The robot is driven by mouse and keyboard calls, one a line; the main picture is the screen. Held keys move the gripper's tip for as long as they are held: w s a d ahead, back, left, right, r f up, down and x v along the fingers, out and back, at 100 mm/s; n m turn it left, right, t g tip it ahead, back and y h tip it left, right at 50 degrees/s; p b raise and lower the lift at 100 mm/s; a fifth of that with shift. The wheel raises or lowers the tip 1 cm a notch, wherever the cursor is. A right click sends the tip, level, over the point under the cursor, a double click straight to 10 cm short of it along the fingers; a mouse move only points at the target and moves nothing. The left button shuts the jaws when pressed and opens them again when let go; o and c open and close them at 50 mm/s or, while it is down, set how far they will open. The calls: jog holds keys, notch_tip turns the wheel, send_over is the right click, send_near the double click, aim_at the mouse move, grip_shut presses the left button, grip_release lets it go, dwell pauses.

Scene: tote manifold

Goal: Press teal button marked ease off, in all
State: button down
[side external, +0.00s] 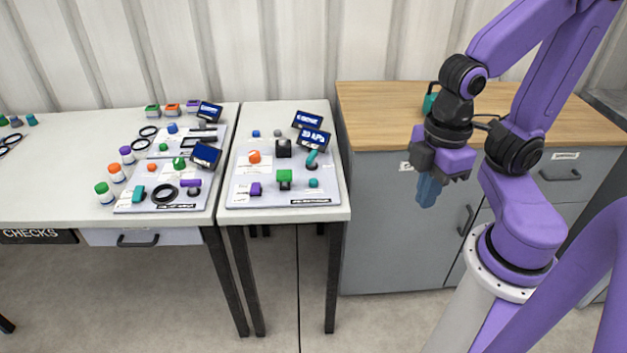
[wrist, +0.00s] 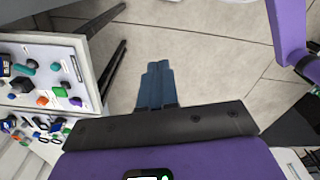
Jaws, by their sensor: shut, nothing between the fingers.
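A round teal button (side external: 314,183) sits at the front right of the panel on the middle table, right of a green button (side external: 284,179). It also shows small in the wrist view (wrist: 55,67). A teal lever (side external: 312,158) stands behind it. A teal block (side external: 138,193) is on the left table's panel. The labels are too small to read, so I cannot tell which teal part is marked ease off. My gripper (side external: 428,190) is shut and empty, pointing down in front of the grey cabinet, well right of the panels; its fingers (wrist: 157,85) touch nothing.
The middle panel also carries an orange knob (side external: 254,156), a purple block (side external: 256,189), a black block (side external: 283,148) and tilted screens (side external: 313,138). A gap separates the left table (side external: 60,180). The wood-topped cabinet (side external: 385,105) stands behind my gripper. Air between gripper and middle table is clear.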

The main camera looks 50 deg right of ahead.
dwell(0.3)
jog(key=w+a+f+t, duration=0.1)
jog(key=w+f+t, duration=0.2)
jog(key=w, duration=0.9)
jog(key=n+t+y, duration=0.2)
jog(key=t+y, duration=0.2)
jog(key=t, duration=0.1)
send_over(317, 182)
notch_tip(317, 182, down, 8)
jog(key=shift+w+f, duration=0.1)
jog(key=shift+f, duration=4.3)
jog(key=shift+f, duration=0.15)
jog(key=shift+f, duration=0.3)
